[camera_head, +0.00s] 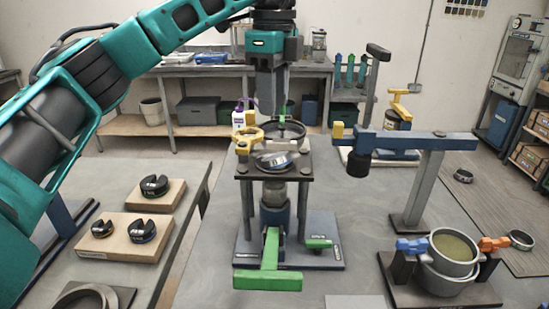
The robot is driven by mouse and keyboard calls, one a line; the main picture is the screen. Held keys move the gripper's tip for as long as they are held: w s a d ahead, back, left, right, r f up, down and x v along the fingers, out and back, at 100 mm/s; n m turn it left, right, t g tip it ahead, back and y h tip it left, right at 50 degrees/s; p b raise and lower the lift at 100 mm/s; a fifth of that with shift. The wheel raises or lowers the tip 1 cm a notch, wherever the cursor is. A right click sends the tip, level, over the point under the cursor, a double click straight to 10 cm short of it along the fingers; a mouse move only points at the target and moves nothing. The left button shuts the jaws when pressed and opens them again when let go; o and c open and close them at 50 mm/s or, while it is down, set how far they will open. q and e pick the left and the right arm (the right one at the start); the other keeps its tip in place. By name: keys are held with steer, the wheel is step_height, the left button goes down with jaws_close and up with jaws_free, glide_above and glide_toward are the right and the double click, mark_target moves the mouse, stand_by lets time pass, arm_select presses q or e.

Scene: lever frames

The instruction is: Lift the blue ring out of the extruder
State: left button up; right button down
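The extruder stands in the middle of the table, with a dark top plate (300,172) on posts, a central cylinder and a green lever (268,280) at its front. A round metal ring with a bluish side (277,160) lies slightly tilted at the top plate's centre; it looks like the blue ring. A yellow ring-shaped part (247,136) and a dark round pan (283,133) show just behind it. My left gripper (270,112) points down above and behind the ring, apart from it. Its fingers look close together, but their gap is unclear. My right gripper is not in view.
A blue beam lever (400,141) on a grey post stands close on the right. A metal pot (452,262) with orange and blue clamps is at front right. Wooden blocks (127,237) with dark slotted discs are at left.

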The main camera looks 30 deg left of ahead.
arm_select(q)
steer(key=b, duration=0.2)
glide_above(276, 160)
steer(key=f, duration=0.7)
steer(key=shift+a+f, duration=0.15)
steer(key=shift+a, duration=0.15)
steer(key=shift+a+f, duration=0.2)
steer(key=shift+f, duration=2.15)
steer(key=shift+c, duration=0.2)
jaws_close()
